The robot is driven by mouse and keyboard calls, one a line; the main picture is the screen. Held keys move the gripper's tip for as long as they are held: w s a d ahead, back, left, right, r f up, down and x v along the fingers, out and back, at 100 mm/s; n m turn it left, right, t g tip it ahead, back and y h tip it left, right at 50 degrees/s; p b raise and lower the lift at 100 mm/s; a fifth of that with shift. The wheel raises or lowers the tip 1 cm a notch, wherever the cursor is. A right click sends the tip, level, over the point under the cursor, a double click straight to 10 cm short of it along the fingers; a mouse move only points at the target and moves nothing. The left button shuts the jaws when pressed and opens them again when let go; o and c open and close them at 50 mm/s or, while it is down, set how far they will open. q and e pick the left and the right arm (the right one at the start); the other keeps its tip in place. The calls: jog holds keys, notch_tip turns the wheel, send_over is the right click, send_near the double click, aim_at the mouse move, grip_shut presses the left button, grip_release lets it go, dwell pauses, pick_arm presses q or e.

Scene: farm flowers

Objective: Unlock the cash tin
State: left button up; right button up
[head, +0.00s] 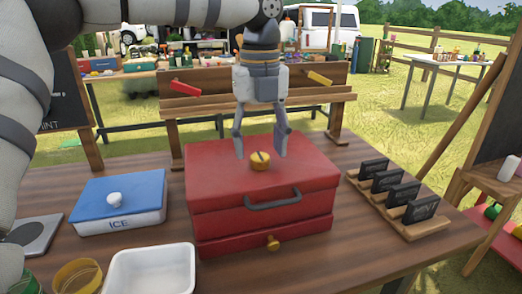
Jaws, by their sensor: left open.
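The red cash tin (222,188) stands shut in the middle of the wooden table, with a dark handle (272,199) on its front. A round brass lock knob (260,161) with a dark slot sits on its lid. A small brass knob (273,243) is low on its front. My left gripper (260,155) points down over the lid, its two fingers open on either side of the lock knob. I cannot tell whether the fingertips touch the knob. My right gripper is not in view.
A blue-lidded ICE box (120,196) and an empty white tray (150,272) are left of the tin. A rack of dark cards (405,200) is at the right. Behind stands a wooden rail with a red lever (184,88) and a yellow lever (319,79).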

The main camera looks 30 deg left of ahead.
pick_arm(q)
notch_tip(320, 180, down, 2)
jog(key=c, duration=1.2)
jog(key=shift+r, duration=0.1)
